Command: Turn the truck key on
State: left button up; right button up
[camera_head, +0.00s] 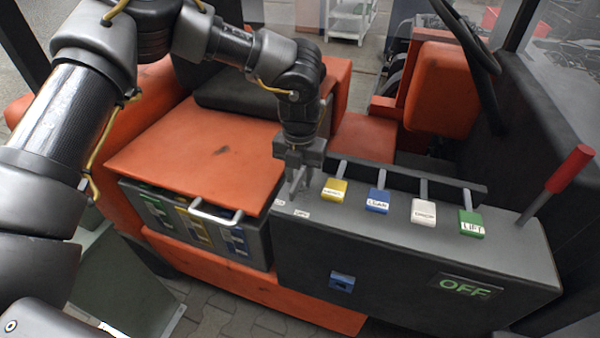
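My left gripper (299,178) points down over the left end of the dark grey truck console (400,268). Its fingertips are right at the console top, close to a small white label reading OFF (301,213) and another small label (280,203). I cannot make out the key: the spot between and behind the fingers is hidden or too small to tell. Whether the fingers are closed on something is not clear. A panel on the console front shows OFF in green letters (465,288). My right gripper is not in view.
Right of the gripper stand yellow (335,190), blue (377,201), white (423,211) and green (471,224) labelled levers. A red-handled lever (570,170) rises at the right end. An orange truck body with a toolbox handle (216,217) lies left.

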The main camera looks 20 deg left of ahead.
pick_arm(q)
grip_shut()
dwell(0.4)
jog(key=m, duration=0.5)
jog(key=shift+a+m+p, duration=0.15)
jog(key=shift+m+p, duration=0.15)
jog(key=shift+m, duration=0.1)
jog(key=m, duration=0.5)
jog(key=shift+w+m, duration=0.15)
jog(key=shift+m, duration=0.55)
grip_release()
jog(key=shift+a, duration=0.1)
